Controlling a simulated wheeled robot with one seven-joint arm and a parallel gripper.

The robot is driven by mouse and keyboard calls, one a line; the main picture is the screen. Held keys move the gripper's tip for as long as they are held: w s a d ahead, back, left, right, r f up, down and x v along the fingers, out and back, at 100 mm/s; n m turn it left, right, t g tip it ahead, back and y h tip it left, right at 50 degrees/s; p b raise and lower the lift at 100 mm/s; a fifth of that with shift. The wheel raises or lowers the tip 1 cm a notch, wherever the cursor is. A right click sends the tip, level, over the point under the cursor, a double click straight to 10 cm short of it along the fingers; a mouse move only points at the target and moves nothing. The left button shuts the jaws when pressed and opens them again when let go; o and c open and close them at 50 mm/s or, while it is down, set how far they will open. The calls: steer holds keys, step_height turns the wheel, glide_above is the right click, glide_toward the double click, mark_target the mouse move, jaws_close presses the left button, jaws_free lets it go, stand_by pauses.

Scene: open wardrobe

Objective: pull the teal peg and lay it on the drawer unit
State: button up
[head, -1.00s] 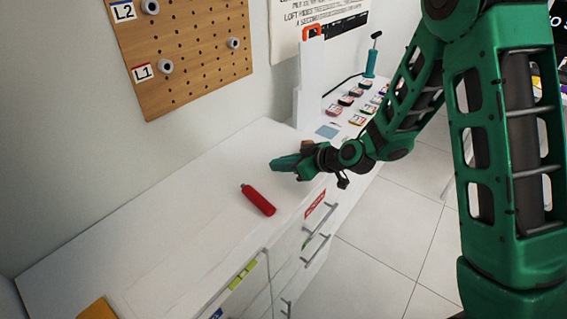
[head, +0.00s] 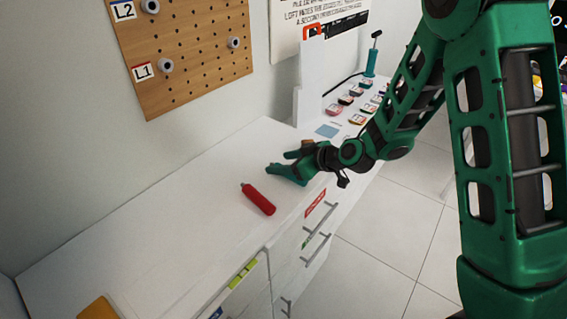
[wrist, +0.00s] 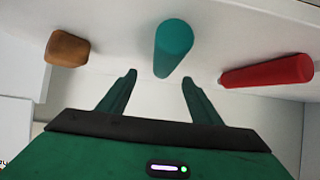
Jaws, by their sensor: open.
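The teal peg (wrist: 173,46) shows in the wrist view against a white surface, straight ahead of my gripper (wrist: 159,77). The fingers are spread, with the peg beyond and between their tips, and I see no contact. I cannot tell from this view whether it stands or lies. In the head view my gripper (head: 277,162) is low over the white drawer unit (head: 140,225), fingers apart. There I cannot tell the peg from the like-coloured fingers.
A red cylinder (head: 258,198) lies on the drawer unit close to my gripper; it also shows in the wrist view (wrist: 268,72). A brown block (wrist: 67,48) is on the other side. A pegboard (head: 190,50) hangs on the wall. The unit's left part is largely clear.

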steer(key=shift+s+d+r, duration=0.35)
steer(key=shift+d+r, duration=0.1)
steer(key=shift+r, duration=0.75)
steer(key=shift+s+d+r, duration=0.3)
steer(key=shift+d+r, duration=0.15)
steer(key=shift+r, duration=0.7)
steer(key=shift+s+d+r, duration=0.35)
steer(key=shift+d+r, duration=0.1)
steer(key=shift+r, duration=0.75)
steer(key=s+d+r+m+g+h, duration=0.1)
steer(key=s+d+m+h, duration=0.4)
steer(key=d, duration=0.8)
steer(key=s+d+r+m+g+h, duration=0.15)
steer(key=s+d, duration=0.45)
steer(key=d, duration=0.6)
steer(key=s+d+r+m+g+h, duration=0.1)
steer(key=s+d+m, duration=0.4)
steer(key=s, duration=0.6)
steer(key=s+d+r+m+g+h, duration=0.1)
steer(key=s+d+m, duration=0.4)
steer(key=s, duration=0.7)
steer(key=d+r+g, duration=0.1)
steer(key=d+g, duration=0.1)
steer(key=shift+s+d+g, duration=0.25)
steer(key=shift+g, duration=0.1)
steer(key=shift+h, duration=0.25)
